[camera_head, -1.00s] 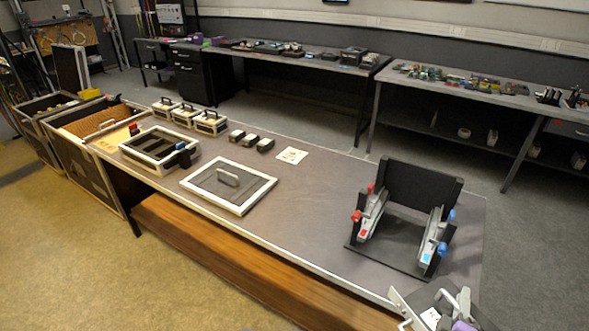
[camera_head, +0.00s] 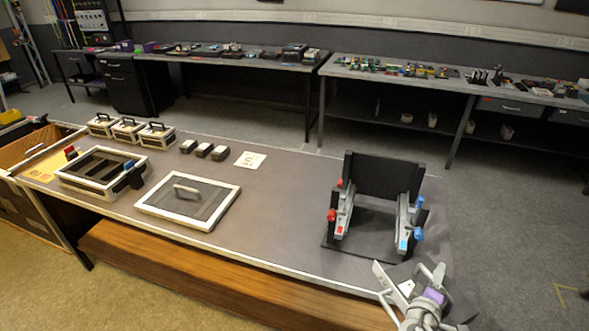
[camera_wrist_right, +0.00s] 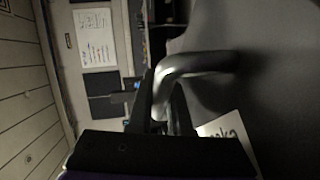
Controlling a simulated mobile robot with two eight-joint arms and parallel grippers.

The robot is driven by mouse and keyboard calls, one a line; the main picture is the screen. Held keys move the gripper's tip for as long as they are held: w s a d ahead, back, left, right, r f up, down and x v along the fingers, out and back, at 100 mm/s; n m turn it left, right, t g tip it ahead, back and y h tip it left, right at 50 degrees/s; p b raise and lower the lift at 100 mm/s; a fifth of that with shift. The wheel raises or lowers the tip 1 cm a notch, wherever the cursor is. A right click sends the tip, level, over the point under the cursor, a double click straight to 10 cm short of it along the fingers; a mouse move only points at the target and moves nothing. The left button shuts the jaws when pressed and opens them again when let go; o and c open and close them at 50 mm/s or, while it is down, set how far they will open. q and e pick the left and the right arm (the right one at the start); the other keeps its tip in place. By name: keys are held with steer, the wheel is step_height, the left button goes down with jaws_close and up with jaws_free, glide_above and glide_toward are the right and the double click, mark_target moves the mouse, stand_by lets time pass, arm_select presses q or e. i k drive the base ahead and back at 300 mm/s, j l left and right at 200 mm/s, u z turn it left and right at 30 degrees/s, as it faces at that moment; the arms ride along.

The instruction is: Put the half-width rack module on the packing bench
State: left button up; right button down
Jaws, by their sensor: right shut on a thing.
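My right gripper (camera_head: 427,297) is at the lower right of the head view, shut on the grey handle of the rack module. The module (camera_head: 392,284) shows a pale front plate and a dark body, partly hidden by the gripper. It is held beside the bench's near right corner; I cannot tell whether it touches. In the right wrist view the bent handle (camera_wrist_right: 190,68) sits at the dark fingers, with a white lettered label on the grey surface beside it. The packing bench (camera_head: 275,232) has a long grey top. My left gripper is out of view.
A black stand (camera_head: 383,176) with red and blue knobs occupies the bench's right end. A white-framed lid with a handle (camera_head: 187,204), an open framed case (camera_head: 100,172) and small boxes stand left. Bare top lies between lid and stand. A wooden beam (camera_head: 200,275) runs along the front.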

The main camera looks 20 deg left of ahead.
mark_target(264, 223)
steer(key=j, duration=1.4)
steer(key=i+j, duration=0.4)
steer(key=i, duration=0.4)
